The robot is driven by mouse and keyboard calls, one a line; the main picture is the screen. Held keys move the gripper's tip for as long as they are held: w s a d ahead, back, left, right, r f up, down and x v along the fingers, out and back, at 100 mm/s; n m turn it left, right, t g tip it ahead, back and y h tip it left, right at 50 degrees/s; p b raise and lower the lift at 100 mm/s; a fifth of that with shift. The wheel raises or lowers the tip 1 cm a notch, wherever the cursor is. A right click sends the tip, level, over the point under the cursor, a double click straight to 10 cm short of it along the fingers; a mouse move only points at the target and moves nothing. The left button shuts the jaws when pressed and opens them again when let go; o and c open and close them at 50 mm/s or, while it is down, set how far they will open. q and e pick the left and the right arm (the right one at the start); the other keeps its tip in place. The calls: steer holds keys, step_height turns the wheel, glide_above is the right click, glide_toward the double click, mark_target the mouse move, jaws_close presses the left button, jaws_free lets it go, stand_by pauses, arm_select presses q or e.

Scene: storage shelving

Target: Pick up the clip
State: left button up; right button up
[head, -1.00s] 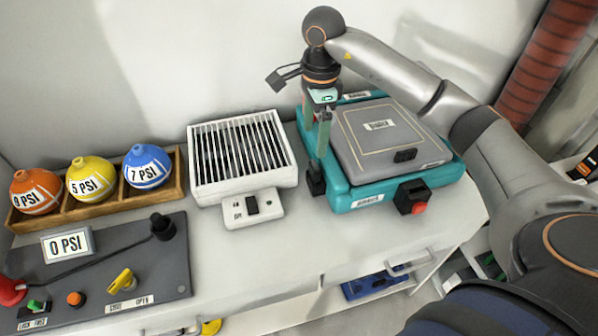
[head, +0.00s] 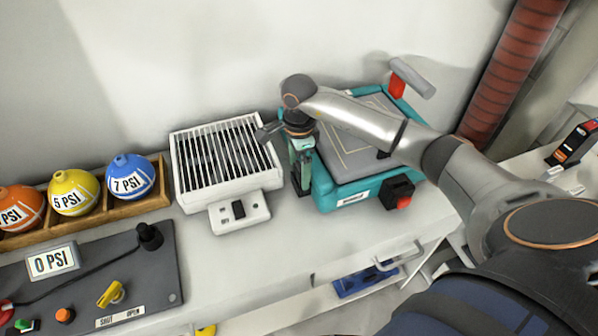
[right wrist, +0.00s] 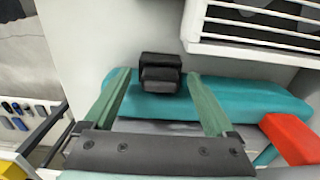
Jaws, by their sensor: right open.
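A small black clip (head: 302,186) sits at the left side of the teal machine (head: 352,197), facing the grille box. In the right wrist view the clip (right wrist: 160,73) shows as a dark block against the teal wall, between the two green fingers. My right gripper (head: 301,160) is open and points down just above the clip; in the wrist view its fingertips (right wrist: 160,82) lie on either side of it, with gaps. Whether either finger touches the clip cannot be told. The gripper and forearm hide part of the machine's top. My left gripper is not in view.
A white grille box (head: 180,190) stands close left of the gripper. A red lever (head: 397,86) with a grey grip rises behind the machine. A black switch with red button (head: 398,193) juts from its front. Colored pressure balls (head: 130,176) and a dark control panel (head: 150,280) lie left.

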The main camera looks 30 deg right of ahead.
steer(key=shift+f, duration=0.2)
jaws_close()
stand_by(0.6)
steer(key=shift+r, duration=0.1)
